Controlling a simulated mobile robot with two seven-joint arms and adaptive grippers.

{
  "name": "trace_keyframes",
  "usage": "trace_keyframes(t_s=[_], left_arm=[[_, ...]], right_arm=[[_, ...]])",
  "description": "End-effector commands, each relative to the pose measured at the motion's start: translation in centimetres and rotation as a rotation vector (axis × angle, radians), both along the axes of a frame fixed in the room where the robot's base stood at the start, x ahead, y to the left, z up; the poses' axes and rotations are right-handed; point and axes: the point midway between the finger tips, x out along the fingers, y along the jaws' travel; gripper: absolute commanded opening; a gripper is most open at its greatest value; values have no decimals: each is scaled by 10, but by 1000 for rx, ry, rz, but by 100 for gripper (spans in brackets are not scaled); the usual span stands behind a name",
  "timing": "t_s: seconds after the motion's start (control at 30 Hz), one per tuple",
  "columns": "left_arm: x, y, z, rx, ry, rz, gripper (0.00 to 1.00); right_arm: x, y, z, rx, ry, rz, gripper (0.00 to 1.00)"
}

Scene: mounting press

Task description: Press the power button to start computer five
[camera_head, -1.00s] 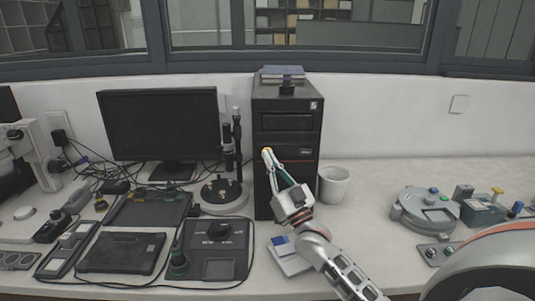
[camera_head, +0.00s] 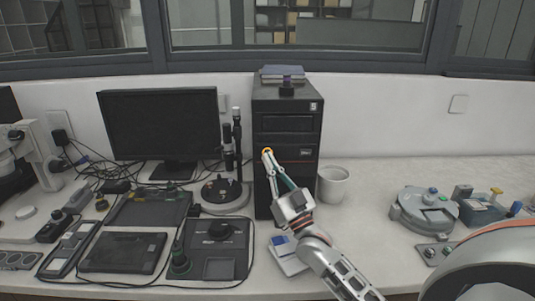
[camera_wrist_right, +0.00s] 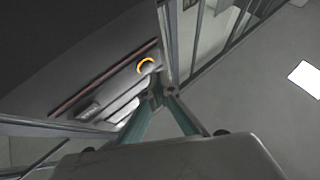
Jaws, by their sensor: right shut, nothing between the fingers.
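Computer five is a black tower (camera_head: 290,166) with a small "5" label near its top right front corner. Its power button (camera_head: 267,151) has an orange ring at the left of the front panel, and the ring also shows in the wrist view (camera_wrist_right: 146,66). My right gripper (camera_head: 268,157) is shut and empty, its fingertips right by the button in the head view. In the wrist view the fingertips (camera_wrist_right: 166,92) are just below and right of the ring. I cannot tell whether they touch it. My left gripper is not in view.
A monitor (camera_head: 160,122) and a round black stand (camera_head: 222,191) are left of the tower. A white cup (camera_head: 333,183) stands close to its right. Blue books (camera_head: 283,72) lie on top.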

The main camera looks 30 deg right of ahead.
Motion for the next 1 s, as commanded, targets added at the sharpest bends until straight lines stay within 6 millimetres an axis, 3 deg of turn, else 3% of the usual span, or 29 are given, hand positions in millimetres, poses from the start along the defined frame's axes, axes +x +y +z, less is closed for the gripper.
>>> trace_keyframes(t_s=[0.6,1.0], left_arm=[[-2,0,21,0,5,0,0],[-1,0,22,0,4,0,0]], right_arm=[[-40,25,0,1,2,1,0],[-43,26,0,0,0,0,0]])
